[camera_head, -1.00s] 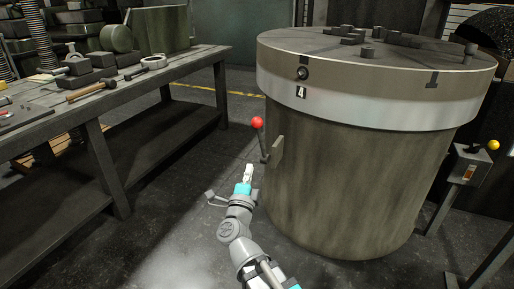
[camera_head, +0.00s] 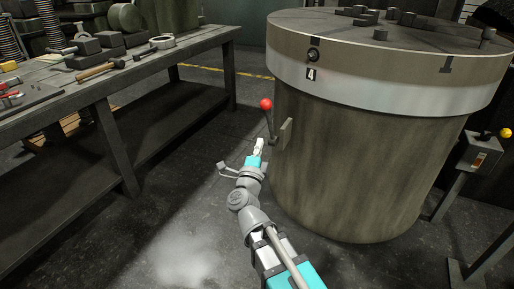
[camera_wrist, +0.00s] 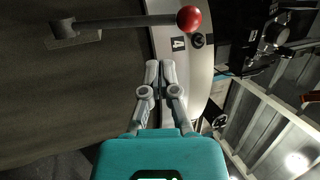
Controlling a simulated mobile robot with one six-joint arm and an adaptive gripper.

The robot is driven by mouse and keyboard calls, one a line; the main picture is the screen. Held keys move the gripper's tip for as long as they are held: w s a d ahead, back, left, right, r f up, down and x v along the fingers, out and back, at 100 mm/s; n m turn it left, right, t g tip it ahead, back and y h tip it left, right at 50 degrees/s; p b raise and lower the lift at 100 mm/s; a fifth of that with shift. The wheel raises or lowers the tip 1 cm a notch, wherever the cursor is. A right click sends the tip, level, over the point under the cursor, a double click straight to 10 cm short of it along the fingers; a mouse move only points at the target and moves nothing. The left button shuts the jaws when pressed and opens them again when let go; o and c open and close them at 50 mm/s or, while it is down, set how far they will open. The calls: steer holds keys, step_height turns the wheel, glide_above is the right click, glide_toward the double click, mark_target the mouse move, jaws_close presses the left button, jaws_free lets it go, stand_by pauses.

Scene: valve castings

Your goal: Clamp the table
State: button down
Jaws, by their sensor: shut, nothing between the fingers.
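The round table (camera_head: 365,150) is a large drum with a pale band marked 4 and a flat slotted top. A clamp lever with a red ball knob (camera_head: 266,104) stands nearly upright from a plate (camera_head: 285,134) on the drum's left side. My gripper (camera_head: 259,146) is shut and empty, just below and left of the lever, apart from it. In the wrist view the gripper (camera_wrist: 160,68) points toward the drum wall, and the red knob (camera_wrist: 189,18) and its rod lie across the top of the picture.
A workbench (camera_head: 130,68) with hammers, blocks and a ring stands at the left. A pedestal box with a yellow knob (camera_head: 506,132) stands at the right. Several small blocks (camera_head: 380,34) sit on the table top. The floor between bench and drum is clear.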

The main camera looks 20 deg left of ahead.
mark_target(267, 115)
steer(key=p+x, duration=0.3)
steer(key=x, duration=0.7)
steer(key=shift+w+r, duration=0.15)
steer(key=shift+w, duration=0.15)
steer(key=x, duration=0.1)
steer(key=p+x, duration=0.2)
steer(key=x, duration=0.1)
steer(key=shift+d+r, duration=0.2)
steer(key=shift+d, duration=0.15)
steer(key=shift+w, duration=0.4)
steer(key=shift+d+r, duration=0.1)
steer(key=shift+r, duration=0.05)
